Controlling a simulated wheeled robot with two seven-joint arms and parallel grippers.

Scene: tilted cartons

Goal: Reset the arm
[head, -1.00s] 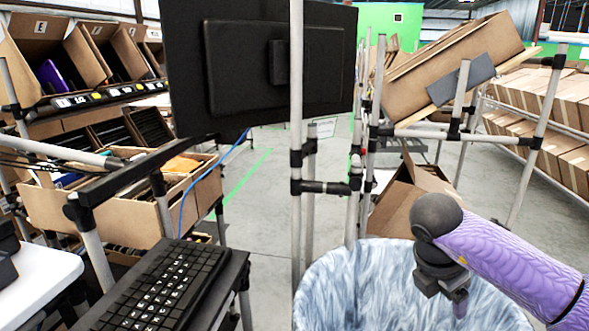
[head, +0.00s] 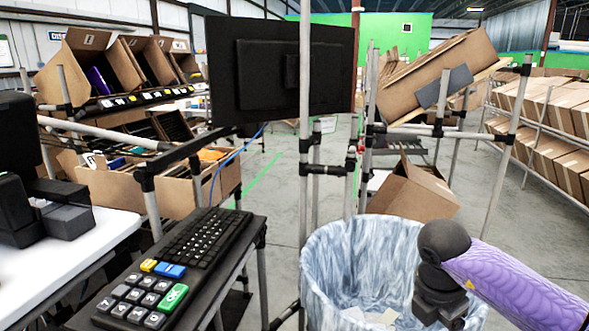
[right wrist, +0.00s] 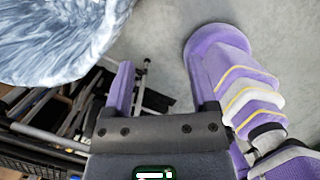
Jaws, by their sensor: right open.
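My right arm is purple and comes in from the right in the head view. It hangs in front of the right side of the bin with a marbled blue-white liner (head: 335,265). My right gripper (right wrist: 162,85) shows in the right wrist view with its two purple fingers apart and nothing between them. The floor shows beyond the fingers, and the bin's liner (right wrist: 55,40) is at upper left. In the head view the dark wrist end points down near the bin's rim; the fingertips are not clear. My left gripper is not in view.
A keyboard (head: 195,238) and button pad (head: 150,290) sit on a stand at left, below a black monitor (head: 282,68). A tilted carton (head: 440,75) rests on a pipe rack at right. A white table (head: 75,262) is at far left. Grey floor lies behind.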

